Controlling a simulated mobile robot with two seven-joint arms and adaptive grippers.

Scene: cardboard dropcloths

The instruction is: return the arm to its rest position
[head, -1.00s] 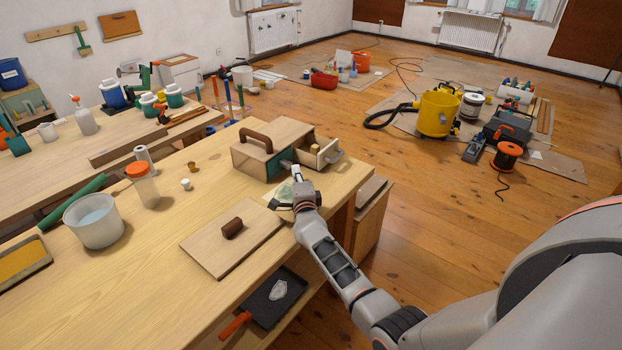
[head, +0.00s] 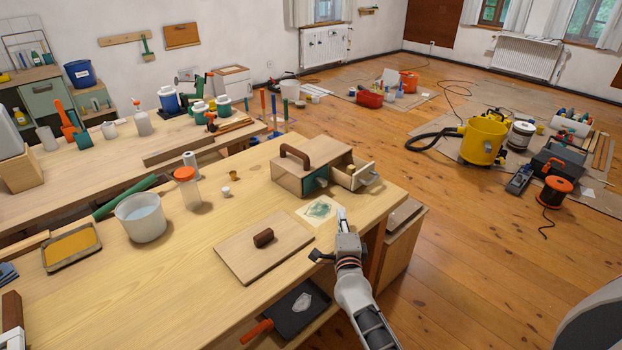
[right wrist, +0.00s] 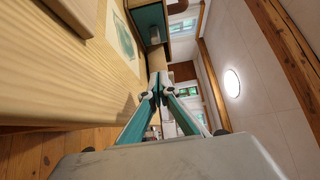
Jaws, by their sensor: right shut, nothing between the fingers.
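My right arm reaches in from the bottom right in the head view. My right gripper (head: 341,213) is shut and empty, at the near right edge of the workbench (head: 190,290). It is in front of the wooden box (head: 297,177) and just right of the paper with a green print (head: 320,210), apart from the box. In the right wrist view the fingertips (right wrist: 159,88) meet, with the bench at the left.
The box's small drawer (head: 357,178) is pulled out. A board with a brown handle (head: 263,238) lies left of my gripper. A white bucket (head: 141,218) and an orange-lidded jar (head: 188,190) stand further left. Open floor (head: 450,260) lies to the right.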

